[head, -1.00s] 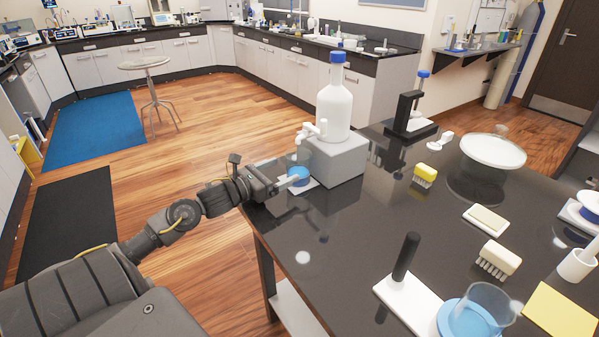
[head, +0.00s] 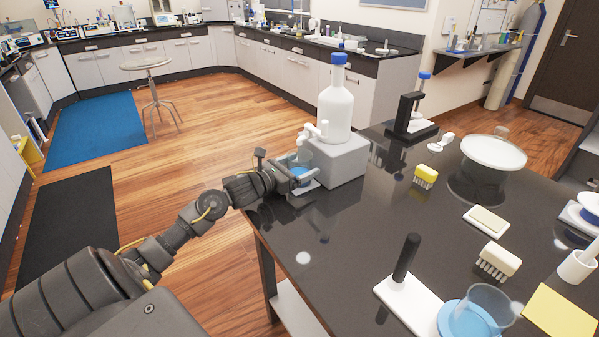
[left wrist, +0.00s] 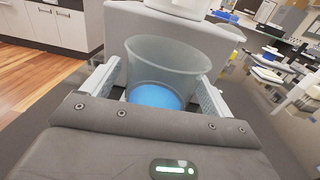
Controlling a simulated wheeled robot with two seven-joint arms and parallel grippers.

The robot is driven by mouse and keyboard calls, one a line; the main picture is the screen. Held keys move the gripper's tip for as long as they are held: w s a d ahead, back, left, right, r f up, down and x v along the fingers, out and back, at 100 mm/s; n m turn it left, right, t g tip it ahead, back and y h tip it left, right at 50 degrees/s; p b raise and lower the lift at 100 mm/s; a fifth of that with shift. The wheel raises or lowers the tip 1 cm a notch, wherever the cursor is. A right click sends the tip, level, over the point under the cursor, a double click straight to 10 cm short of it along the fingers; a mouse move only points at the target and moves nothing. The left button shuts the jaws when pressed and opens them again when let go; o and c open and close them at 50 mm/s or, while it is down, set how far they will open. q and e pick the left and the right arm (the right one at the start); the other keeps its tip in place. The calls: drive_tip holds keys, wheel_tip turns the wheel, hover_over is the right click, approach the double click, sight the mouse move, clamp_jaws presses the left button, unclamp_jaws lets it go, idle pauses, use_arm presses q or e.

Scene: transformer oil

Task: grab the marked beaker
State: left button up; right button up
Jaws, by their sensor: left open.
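A clear beaker (left wrist: 165,62) with a blue disc (left wrist: 155,96) at its bottom stands between the two fingers of my left gripper (left wrist: 160,85) in the left wrist view. The fingers are open, one on each side of it; whether they touch it I cannot tell. In the head view my left gripper (head: 303,176) reaches from the left to this beaker, under the tap of a white bottle (head: 335,108) on a grey block (head: 342,160). A second clear beaker (head: 487,303) stands on a blue disc at the front right. My right gripper is not in view.
The black table (head: 345,245) is clear in its middle. A white base with a black handle (head: 405,258), a yellow brush (head: 425,176), a white brush (head: 498,260) and a round white plate (head: 493,151) stand further right. The grey block is close behind the left fingers.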

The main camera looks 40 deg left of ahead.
use_arm(q)
drive_tip(key=c, duration=1.2)
drive_tip(key=shift+r, duration=0.45)
drive_tip(key=v, duration=0.8)
drive_tip(key=shift+s+r+p, duration=0.15)
drive_tip(key=shift+r+p, duration=0.05)
drive_tip(key=shift+p, duration=0.2)
drive_tip(key=p+v, duration=0.4)
drive_tip(key=v, duration=1.9)
drive_tip(key=shift+s+a+r+p, duration=0.1)
drive_tip(key=shift+s+a+p, duration=0.1)
drive_tip(key=shift+s+p, duration=0.15)
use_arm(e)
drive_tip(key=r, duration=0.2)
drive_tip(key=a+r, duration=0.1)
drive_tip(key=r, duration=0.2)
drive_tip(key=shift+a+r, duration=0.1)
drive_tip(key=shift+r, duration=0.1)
